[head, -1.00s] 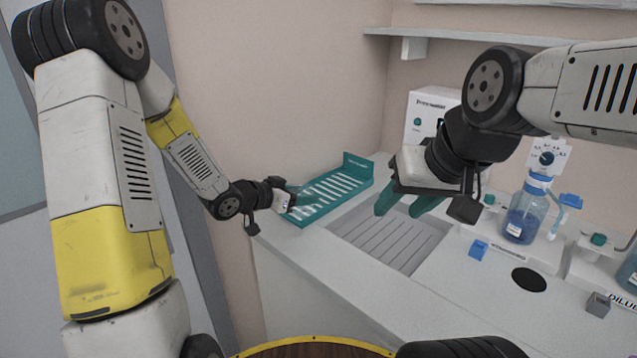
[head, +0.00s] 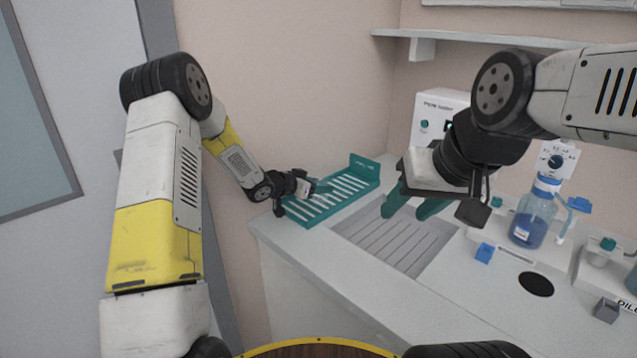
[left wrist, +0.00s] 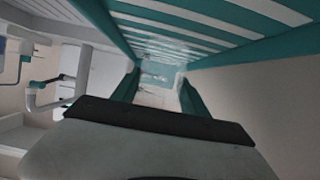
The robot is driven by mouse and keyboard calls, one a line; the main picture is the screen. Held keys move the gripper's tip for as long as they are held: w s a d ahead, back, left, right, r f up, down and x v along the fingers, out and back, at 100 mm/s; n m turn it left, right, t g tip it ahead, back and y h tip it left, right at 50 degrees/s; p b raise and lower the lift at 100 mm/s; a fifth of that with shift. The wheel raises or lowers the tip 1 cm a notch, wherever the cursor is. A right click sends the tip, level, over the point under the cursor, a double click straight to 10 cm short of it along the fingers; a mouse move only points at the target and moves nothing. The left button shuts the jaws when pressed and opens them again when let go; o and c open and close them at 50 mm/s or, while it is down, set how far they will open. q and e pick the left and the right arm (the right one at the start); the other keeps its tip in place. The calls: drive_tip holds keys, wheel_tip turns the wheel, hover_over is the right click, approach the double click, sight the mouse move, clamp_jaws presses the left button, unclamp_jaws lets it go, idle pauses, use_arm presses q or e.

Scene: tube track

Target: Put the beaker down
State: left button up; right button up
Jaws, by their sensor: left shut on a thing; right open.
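A clear glass beaker (left wrist: 158,76) is between the teal fingers of my left gripper (left wrist: 160,92) in the left wrist view; its outline is faint. In the head view my left gripper (head: 316,187) is shut on it over the left part of the teal slatted rack (head: 363,165); the beaker itself is hard to make out there. The rack's slats also fill the top of the left wrist view (left wrist: 190,27). I cannot tell whether the beaker touches the rack. My right gripper (head: 410,204) is open and empty above the sink area.
A grooved sink (head: 395,243) lies right of the rack. A blue-liquid bottle (head: 531,222), a blue block (head: 484,253), a grey block (head: 606,310) and a white machine (head: 433,112) stand to the right. The wall is close behind the rack.

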use_arm(q)
drive_tip(key=shift+f, duration=0.2)
drive_tip(key=o, duration=1.5)
drive_tip(key=shift+c, duration=0.2)
drive_tip(key=shift+r, duration=0.15)
drive_tip(key=shift+s+a+r, duration=0.15)
drive_tip(key=shift+a, duration=0.1)
drive_tip(key=v, duration=1.1)
drive_tip(key=shift+s, duration=0.25)
drive_tip(key=shift+a, duration=0.1)
